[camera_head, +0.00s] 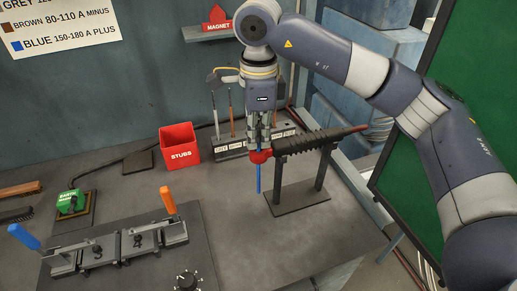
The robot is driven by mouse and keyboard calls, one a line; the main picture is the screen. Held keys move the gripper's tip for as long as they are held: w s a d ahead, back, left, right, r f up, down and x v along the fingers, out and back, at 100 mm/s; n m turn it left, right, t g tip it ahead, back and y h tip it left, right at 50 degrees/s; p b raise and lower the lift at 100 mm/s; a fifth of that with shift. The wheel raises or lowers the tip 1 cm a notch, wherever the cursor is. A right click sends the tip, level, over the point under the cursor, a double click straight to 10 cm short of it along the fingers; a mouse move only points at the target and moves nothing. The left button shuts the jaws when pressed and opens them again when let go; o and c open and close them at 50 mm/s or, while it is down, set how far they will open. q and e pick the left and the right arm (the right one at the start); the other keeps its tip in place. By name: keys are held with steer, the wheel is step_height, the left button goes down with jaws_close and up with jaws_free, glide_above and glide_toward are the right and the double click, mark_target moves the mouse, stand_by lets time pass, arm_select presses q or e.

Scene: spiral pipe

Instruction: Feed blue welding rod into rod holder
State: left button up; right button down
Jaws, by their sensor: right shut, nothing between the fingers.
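The rod holder (310,142) has a black ribbed handle and a red head (260,156), and it lies on a dark stand (297,197). A blue rod (258,180) hangs upright at the red head, with its lower length below the head and a short blue part showing above it. My right gripper (261,143) points straight down just above the red head. Its fingers are shut with nothing between them, close beside the rod's upper part. Whether they touch the rod or head cannot be told. My left gripper is not in view.
A labelled rod rack (234,149) with upright rods stands behind the gripper. A red STUBS box (179,144) is left of it. Bench around the stand is clear.

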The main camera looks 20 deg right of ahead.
steer(key=shift+f, duration=0.5)
steer(key=shift+r, duration=0.1)
steer(key=c, duration=1.8)
jaws_free()
steer(key=shift+s, duration=0.1)
steer(key=shift+o, duration=0.4)
steer(key=shift+r+p, duration=1.6)
steer(key=shift+r, duration=1.4)
